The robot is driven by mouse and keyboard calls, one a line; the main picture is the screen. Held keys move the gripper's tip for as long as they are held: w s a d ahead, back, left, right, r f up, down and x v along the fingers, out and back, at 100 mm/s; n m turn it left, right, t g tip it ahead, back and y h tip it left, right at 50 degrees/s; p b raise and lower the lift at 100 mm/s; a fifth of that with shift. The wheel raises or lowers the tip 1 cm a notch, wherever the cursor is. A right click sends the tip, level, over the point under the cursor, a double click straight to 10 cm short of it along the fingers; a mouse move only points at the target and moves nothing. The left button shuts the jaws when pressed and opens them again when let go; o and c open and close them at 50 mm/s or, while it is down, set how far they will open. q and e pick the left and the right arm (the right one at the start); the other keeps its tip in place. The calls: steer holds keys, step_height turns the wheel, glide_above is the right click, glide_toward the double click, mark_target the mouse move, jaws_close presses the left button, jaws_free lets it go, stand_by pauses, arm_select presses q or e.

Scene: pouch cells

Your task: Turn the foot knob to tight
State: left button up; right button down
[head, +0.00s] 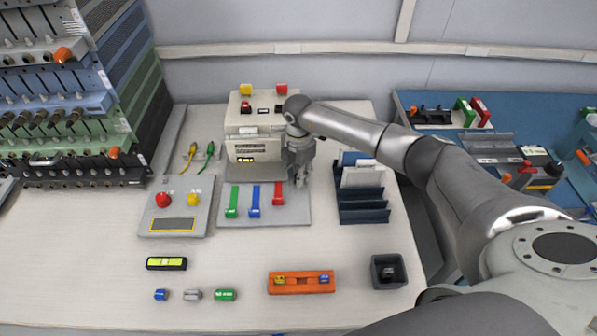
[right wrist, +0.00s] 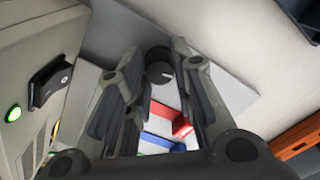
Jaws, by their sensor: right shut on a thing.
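The foot knob (right wrist: 160,73) is a dark round knob with a white mark on its face. It shows in the right wrist view between my finger pads, near a light grey plate. In the head view my gripper hides it. My right gripper (head: 297,175) is lowered at the right side of the beige machine (head: 243,117). In the right wrist view the fingers (right wrist: 156,65) stand on either side of the knob and are shut on it. The angle of the mark against any tight label cannot be read. My left gripper is not in view.
Green, blue and red levers (head: 279,193) stand on the grey base plate (head: 295,212) beside my gripper. A dark slotted rack (head: 362,215) stands close to the right. The machine's side has a black switch (right wrist: 50,85) and a lit green button (right wrist: 13,114).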

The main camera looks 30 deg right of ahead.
stand_by(0.4)
steer(key=c, duration=1.2)
jaws_free()
steer(key=shift+r, duration=0.15)
step_height(320, 180, up, 12)
